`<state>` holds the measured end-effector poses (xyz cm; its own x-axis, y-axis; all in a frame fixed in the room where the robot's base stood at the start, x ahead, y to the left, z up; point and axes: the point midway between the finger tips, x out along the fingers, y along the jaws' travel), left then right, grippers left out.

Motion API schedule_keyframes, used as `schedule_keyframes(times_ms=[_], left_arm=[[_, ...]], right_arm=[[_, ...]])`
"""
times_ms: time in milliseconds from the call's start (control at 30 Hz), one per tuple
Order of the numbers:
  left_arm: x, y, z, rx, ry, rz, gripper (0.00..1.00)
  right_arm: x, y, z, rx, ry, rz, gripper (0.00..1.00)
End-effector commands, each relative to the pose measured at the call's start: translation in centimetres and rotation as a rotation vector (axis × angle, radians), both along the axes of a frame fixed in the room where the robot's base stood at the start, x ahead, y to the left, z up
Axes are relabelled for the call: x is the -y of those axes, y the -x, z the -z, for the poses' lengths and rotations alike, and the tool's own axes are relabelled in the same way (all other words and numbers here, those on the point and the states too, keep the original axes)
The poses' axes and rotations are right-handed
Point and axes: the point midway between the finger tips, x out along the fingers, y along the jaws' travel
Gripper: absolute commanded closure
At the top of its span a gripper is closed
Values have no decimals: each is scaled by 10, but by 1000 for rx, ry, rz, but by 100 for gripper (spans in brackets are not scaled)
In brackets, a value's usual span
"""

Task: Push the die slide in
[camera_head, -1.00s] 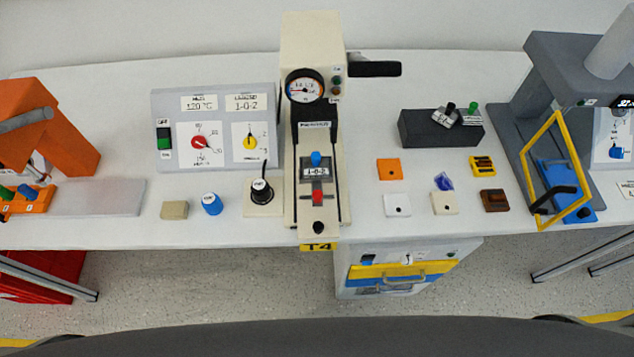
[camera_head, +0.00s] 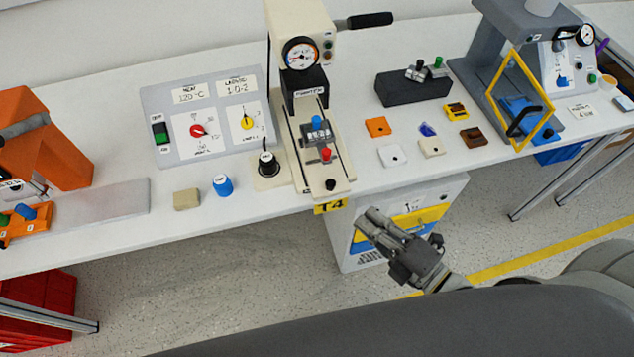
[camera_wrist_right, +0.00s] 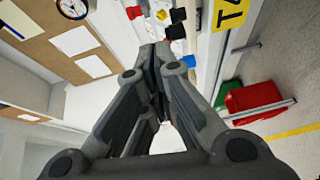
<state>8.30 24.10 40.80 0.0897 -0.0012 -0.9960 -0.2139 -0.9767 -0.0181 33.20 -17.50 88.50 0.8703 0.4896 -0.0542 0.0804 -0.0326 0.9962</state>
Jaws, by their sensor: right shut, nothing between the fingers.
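The die slide (camera_head: 314,160) is the rail part at the front of the cream press (camera_head: 302,27), in the middle of the table. My left gripper is not in view.
A control panel (camera_head: 178,93) stands left of the press. A black-knobbed block (camera_head: 268,170) sits close beside the slide. Small orange, white and brown blocks lie to the right. A white cabinet (camera_head: 346,236) stands under the table. A grey press (camera_head: 505,45) stands at the right.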

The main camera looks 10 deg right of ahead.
Motion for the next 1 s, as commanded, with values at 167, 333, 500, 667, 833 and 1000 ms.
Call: schedule_keyframes(times_ms=[167,333,500,667,833,1000], left_arm=[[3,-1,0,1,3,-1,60],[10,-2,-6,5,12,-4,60],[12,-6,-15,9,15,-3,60],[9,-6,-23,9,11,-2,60],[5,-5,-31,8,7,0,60],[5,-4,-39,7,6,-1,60]], right_arm=[[-12,4,-30,85,36,-49,100],[-20,-9,-33,91,37,-50,100],[-35,-33,-34,90,34,-49,100],[-49,-57,-34,88,34,-48,100],[-65,-82,-33,87,34,-48,100],[-59,-105,-32,86,36,-47,100]])
